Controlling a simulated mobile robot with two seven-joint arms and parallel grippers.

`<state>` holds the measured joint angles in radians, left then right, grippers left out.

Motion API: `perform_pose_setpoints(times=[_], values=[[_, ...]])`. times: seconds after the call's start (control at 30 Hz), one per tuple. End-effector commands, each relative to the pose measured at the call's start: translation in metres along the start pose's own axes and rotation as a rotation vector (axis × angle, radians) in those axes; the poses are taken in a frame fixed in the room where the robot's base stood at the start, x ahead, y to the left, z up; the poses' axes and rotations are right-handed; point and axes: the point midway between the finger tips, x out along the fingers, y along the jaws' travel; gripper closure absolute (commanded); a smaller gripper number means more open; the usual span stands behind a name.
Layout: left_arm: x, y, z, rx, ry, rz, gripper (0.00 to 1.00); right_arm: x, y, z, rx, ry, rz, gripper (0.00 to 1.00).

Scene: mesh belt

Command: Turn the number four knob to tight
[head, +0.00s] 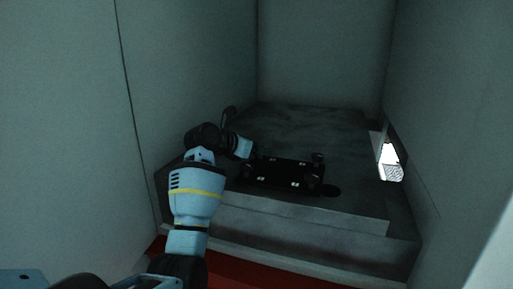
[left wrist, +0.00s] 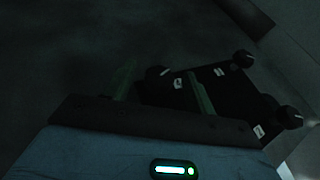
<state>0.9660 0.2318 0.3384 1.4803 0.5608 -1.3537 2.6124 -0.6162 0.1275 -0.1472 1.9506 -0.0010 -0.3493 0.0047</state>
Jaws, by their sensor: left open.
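A black panel (head: 283,174) with small white labels lies on the grey ledge. Its knobs are dark and round: one far knob (head: 318,157) and one near knob (head: 312,182) show at its right side. In the left wrist view the panel (left wrist: 240,95) has a knob (left wrist: 242,58) at the top, another knob (left wrist: 287,117) at the right and a third knob (left wrist: 158,76) at the left. My left gripper (left wrist: 163,78) is open, with its greenish fingers on either side of this left knob; contact cannot be told. Label numbers are too small and dark to read.
The grey stepped ledge (head: 330,215) sits between plain walls, with a wall (head: 190,80) close on the left. A bright opening (head: 390,160) is in the right wall. The ledge behind the panel is clear. A red strip (head: 260,270) runs below the ledge.

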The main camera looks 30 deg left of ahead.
Motion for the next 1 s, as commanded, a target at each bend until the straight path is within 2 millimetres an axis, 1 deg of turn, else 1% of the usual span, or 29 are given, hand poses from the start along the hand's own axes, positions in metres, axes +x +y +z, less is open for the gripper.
perform_pose_setpoints(times=[0.2, 0.53, 0.57, 0.77, 1.0], values=[[0.0002, -0.0002, 0.0003, 0.001, -0.001, 0.000, 0.45, 0.0000, 0.0000, 0.0000, 0.000, 0.000, 0.000, 0.64], [0.0000, -0.0001, 0.0003, 0.001, -0.001, 0.000, 0.88, 0.0000, 0.0000, 0.0000, 0.000, 0.000, 0.000, 0.64], [0.0000, -0.0001, 0.0003, 0.001, -0.001, 0.000, 0.89, 0.0000, 0.0000, -0.0001, 0.000, 0.000, 0.000, 0.64], [-0.0002, 0.0005, 0.0006, 0.007, -0.001, -0.014, 0.89, 0.0000, 0.0000, 0.0000, 0.000, 0.000, 0.000, 0.64], [-0.0004, 0.0028, 0.0012, 0.044, -0.002, -0.108, 0.89, 0.0000, 0.0000, 0.0000, 0.000, 0.000, 0.000, 0.64]])
